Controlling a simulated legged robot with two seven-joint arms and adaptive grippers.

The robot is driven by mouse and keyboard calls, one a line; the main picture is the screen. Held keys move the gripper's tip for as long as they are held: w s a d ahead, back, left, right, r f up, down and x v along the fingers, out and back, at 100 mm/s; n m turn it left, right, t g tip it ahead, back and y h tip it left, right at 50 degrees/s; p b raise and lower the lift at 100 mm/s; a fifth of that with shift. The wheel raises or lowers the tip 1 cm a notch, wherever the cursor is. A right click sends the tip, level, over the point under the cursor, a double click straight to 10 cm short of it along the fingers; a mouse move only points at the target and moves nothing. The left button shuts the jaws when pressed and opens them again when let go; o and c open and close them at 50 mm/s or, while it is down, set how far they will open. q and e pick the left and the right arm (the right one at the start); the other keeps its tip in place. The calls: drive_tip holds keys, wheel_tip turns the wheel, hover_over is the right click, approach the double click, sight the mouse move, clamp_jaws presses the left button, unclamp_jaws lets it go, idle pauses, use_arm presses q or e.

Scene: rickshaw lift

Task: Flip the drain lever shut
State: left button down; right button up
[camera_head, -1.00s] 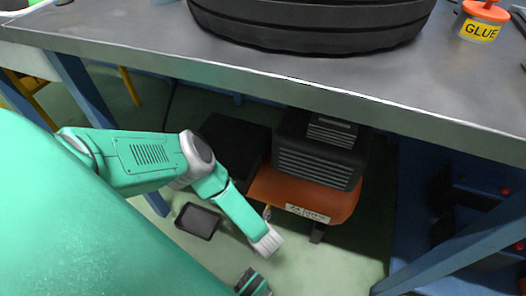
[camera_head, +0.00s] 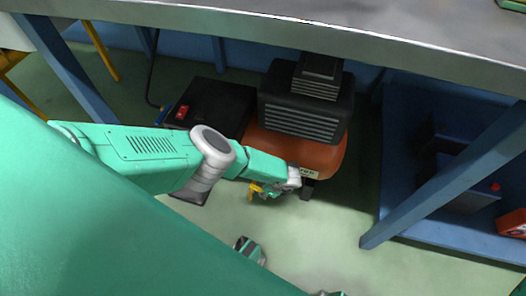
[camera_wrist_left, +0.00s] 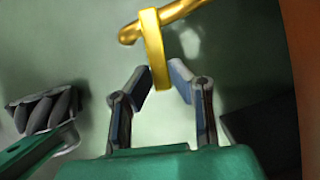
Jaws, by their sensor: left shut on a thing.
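The yellow drain lever (camera_wrist_left: 153,50) shows in the left wrist view, with its flat end reaching down between the fingertips of my left gripper (camera_wrist_left: 165,78). A rounded yellow bar crosses behind its top. In the head view, my left gripper (camera_head: 268,191) is low at the front of the orange compressor tank (camera_head: 325,157), with a bit of the yellow lever (camera_head: 255,187) beside it. The gripper is shut on the lever. The tank's label is partly hidden by my left wrist.
The compressor's black motor housing (camera_head: 300,112) sits on the tank, under the workbench (camera_head: 300,30). A black box with a red switch (camera_head: 205,106) stands left of it. A blue bench leg (camera_head: 445,178) slants at right.

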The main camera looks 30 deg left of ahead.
use_arm(q)
drive_tip(key=shift+w+n, duration=0.2)
drive_tip(key=shift+n, duration=0.3)
drive_tip(key=shift+w+g, duration=0.1)
drive_tip(key=shift+g, duration=0.2)
drive_tip(key=c, duration=1.5)
unclamp_jaws()
drive_tip(key=v, duration=1.1)
drive_tip(key=shift+d+r, duration=0.2)
drive_tip(key=shift+r, duration=0.1)
